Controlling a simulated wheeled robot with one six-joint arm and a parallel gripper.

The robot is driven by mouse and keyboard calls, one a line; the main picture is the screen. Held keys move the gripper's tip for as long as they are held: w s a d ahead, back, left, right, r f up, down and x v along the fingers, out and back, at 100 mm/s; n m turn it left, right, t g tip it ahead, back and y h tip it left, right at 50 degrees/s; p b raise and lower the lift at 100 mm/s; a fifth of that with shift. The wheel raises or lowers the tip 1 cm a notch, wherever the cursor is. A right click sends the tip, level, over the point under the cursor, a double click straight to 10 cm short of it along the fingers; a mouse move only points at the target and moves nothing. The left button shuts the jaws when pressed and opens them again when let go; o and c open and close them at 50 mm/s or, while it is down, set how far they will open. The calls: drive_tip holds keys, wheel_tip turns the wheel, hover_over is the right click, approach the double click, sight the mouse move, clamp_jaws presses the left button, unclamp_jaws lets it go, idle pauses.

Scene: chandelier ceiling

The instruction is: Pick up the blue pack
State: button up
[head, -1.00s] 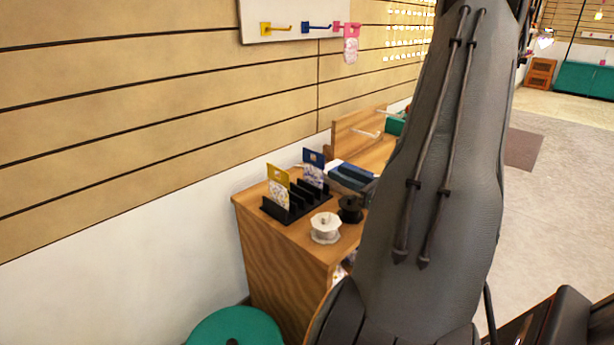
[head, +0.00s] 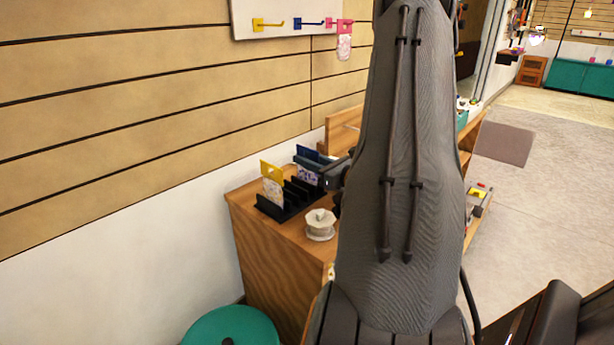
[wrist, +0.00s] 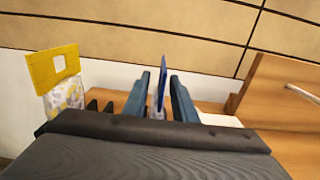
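The blue pack (head: 307,172) stands upright in a slot of the black rack (head: 272,211) on the wooden cabinet. In the head view my gripper (head: 318,166) is at the pack, partly covering it, and my arm hides the area to the right. In the wrist view the blue pack (wrist: 160,86) shows edge-on between the two blue-grey fingers of my gripper (wrist: 161,98). The fingers stand apart, with narrow gaps on both sides of the pack. The pack's lower part is hidden by my gripper body.
A yellow pack (head: 272,185) stands in the same rack to the left. A white spool (head: 320,225) sits in front of it on the wooden cabinet (head: 275,265). A panel with coloured hooks (head: 285,18) is on the wall. A teal stool (head: 232,328) stands below.

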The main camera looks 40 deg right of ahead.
clamp_jaws()
drive_tip(key=shift+r, duration=0.1)
wheel_tip(320, 180, up, 10)
drive_tip(key=shift+f+p, duration=0.1)
drive_tip(key=shift+p, duration=0.6)
